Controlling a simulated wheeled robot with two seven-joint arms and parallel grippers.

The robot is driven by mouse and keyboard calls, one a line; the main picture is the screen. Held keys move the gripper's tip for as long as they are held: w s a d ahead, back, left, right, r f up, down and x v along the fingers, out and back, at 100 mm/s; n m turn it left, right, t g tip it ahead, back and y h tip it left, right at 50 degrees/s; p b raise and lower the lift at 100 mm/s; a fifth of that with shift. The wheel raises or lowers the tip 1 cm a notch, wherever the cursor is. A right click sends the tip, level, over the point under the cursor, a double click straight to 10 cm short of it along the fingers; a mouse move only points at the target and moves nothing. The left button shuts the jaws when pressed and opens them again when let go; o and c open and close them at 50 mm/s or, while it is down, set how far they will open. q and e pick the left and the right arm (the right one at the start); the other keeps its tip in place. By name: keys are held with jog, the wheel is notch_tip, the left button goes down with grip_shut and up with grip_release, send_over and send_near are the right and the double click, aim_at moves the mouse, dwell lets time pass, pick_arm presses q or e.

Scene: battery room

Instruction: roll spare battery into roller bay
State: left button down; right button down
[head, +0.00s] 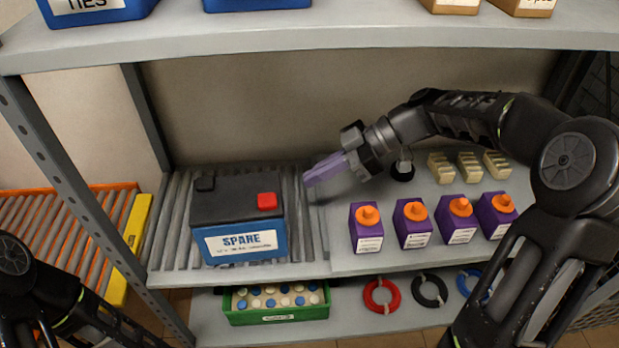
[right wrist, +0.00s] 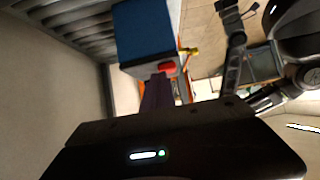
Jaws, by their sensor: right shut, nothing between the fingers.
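The spare battery (head: 240,219) is a blue box with a dark grey top, a red terminal and a label "SPARE". It stands upright on grey rollers (head: 172,226) at the left of the middle shelf. My right gripper (head: 312,180) has purple fingers, shut and empty. It is right of the battery, with a gap between them in the head view. In the right wrist view the battery (right wrist: 143,32) lies beyond the fingertips (right wrist: 160,80). Another roller bed (head: 68,230), orange-framed, lies left of the shelf. My left arm shows at lower left, its gripper out of view.
Several purple bottles with orange caps (head: 411,223) and beige blocks (head: 469,166) stand right of the rollers. A green crate (head: 276,316) is below.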

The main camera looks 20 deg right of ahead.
jog(key=s+d, duration=0.1)
jog(key=d, duration=0.8)
jog(key=shift+s+d+p, duration=0.15)
jog(key=shift+s+p, duration=0.2)
jog(key=shift+s, duration=0.05)
